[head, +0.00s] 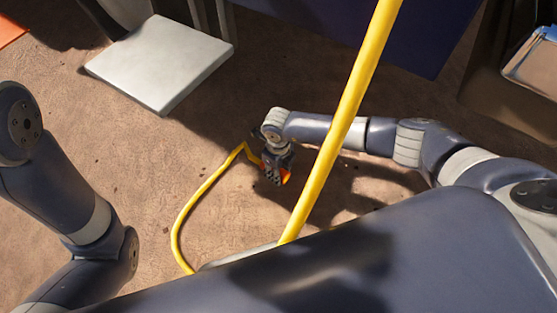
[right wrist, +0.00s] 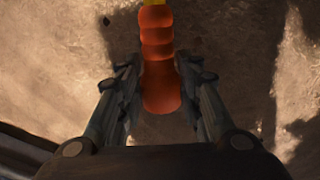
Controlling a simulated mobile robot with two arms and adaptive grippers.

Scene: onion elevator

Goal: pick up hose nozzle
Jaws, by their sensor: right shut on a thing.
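The hose nozzle (right wrist: 158,62) is orange with a ribbed body and sits between the two fingers of my right gripper (right wrist: 160,85) in the right wrist view. The fingers are shut on it, one on each side. In the head view my right gripper (head: 274,172) is low over the brown ground, and only a small orange part of the nozzle (head: 287,177) shows beside it. The yellow hose (head: 192,198) runs from the nozzle down and left. I cannot tell how far the nozzle is above the ground. My left arm shows at the left, but its gripper is out of view.
A pale square slab (head: 162,62) lies at the upper left. A thick yellow hose length (head: 338,125) crosses the head view in front of my right arm. A dark blue panel (head: 370,35) and a metal-edged box (head: 533,62) stand at the back right. Open ground lies left of the gripper.

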